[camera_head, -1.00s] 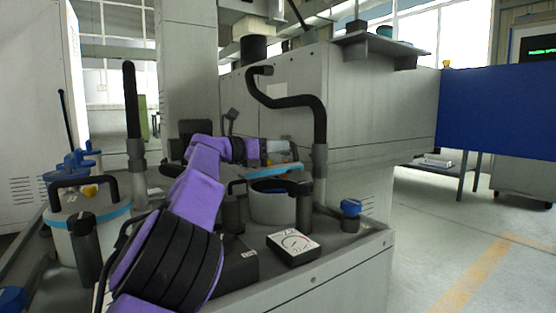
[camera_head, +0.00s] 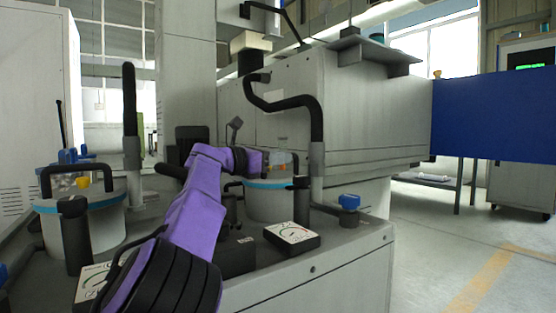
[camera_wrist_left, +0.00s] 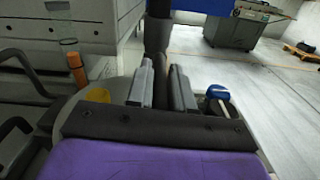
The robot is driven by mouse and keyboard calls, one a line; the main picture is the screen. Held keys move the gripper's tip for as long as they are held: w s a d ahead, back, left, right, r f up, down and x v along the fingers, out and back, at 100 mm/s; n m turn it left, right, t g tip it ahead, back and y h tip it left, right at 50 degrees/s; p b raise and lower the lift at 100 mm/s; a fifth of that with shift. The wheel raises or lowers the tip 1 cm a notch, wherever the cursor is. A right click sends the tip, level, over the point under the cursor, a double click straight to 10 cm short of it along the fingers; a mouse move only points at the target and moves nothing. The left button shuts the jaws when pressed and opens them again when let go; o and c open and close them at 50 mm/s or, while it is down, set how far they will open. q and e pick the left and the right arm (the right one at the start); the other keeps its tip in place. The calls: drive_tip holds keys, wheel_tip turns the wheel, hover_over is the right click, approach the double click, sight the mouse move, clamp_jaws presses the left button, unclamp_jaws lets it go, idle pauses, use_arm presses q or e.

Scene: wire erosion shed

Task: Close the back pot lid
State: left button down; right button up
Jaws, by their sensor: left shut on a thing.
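The back pot (camera_head: 268,206) is a grey cylinder behind the front edge of the machine top. Its lid (camera_head: 268,184), with a blue rim, lies about level over the pot's mouth; I see no gap beneath it. My left gripper (camera_head: 284,161) is just above the lid, at its handle. In the left wrist view the two grey fingers (camera_wrist_left: 163,90) are shut on a dark bar, which appears to be the lid handle. A yellow knob (camera_wrist_left: 97,94) shows on the lid beside the fingers. My right gripper is not in view.
Another lidded pot (camera_head: 85,225) stands at the left with a black handle. A black bent pipe (camera_head: 310,108) rises right behind the back pot. A blue-knobbed valve (camera_head: 348,203) and a dial gauge (camera_head: 292,236) sit nearby.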

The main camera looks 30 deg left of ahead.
use_arm(q)
drive_tip(key=shift+a+f, duration=0.1)
drive_tip(key=c, duration=1.1)
unclamp_jaws()
drive_tip(key=v, duration=1)
drive_tip(key=shift+s+a, duration=0.15)
drive_tip(key=shift+s, duration=0.1)
